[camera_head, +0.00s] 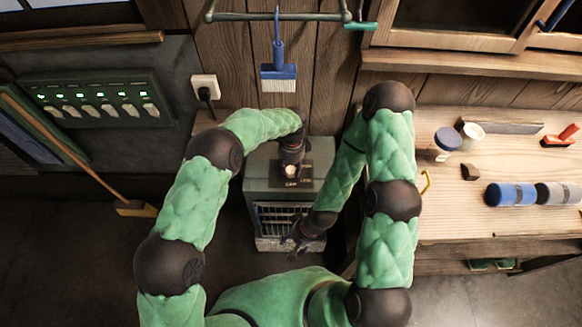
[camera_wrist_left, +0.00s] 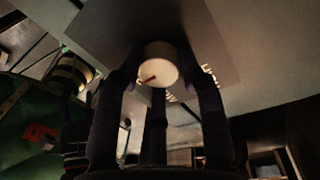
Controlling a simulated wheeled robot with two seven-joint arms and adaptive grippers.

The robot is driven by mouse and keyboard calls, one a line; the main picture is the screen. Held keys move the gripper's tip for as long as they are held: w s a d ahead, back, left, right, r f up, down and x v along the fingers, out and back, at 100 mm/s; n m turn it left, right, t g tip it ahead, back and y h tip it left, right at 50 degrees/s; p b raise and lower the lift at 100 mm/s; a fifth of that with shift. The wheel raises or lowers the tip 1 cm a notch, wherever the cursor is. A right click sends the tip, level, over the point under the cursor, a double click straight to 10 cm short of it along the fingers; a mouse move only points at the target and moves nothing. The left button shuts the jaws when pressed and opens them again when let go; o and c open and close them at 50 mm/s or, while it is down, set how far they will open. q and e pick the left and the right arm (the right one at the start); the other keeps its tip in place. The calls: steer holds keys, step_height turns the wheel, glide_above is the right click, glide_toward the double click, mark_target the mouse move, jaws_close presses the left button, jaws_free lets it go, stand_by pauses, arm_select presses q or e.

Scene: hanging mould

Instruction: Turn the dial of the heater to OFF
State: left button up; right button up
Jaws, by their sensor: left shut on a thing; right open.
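The heater (camera_head: 262,190) is a grey-green box with a barred front grille, standing on the floor against the wall. Its dial (camera_wrist_left: 160,66) is a round cream knob with a reddish pointer mark, set on a dark plate (camera_wrist_left: 112,40). Part of the pale lettering beside the dial shows, but I cannot read it. My left gripper (camera_head: 291,170) is on top of the heater, and in the left wrist view its fingers (camera_wrist_left: 158,85) are closed around the dial. My right gripper (camera_head: 299,238) is open and empty in front of the heater's grille.
A wooden workbench (camera_head: 455,225) stands to the right with cups, rolls and tools on it. A switch panel (camera_head: 98,105) and a plugged socket (camera_head: 205,88) are on the left wall. A brush (camera_head: 278,75) hangs above the heater. A broom (camera_head: 135,208) leans at left.

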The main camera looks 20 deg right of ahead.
arm_select(q)
steer(key=o, duration=0.9)
steer(key=shift+d, duration=0.2)
steer(key=shift+o, duration=1.2)
steer(key=shift+a, duration=0.1)
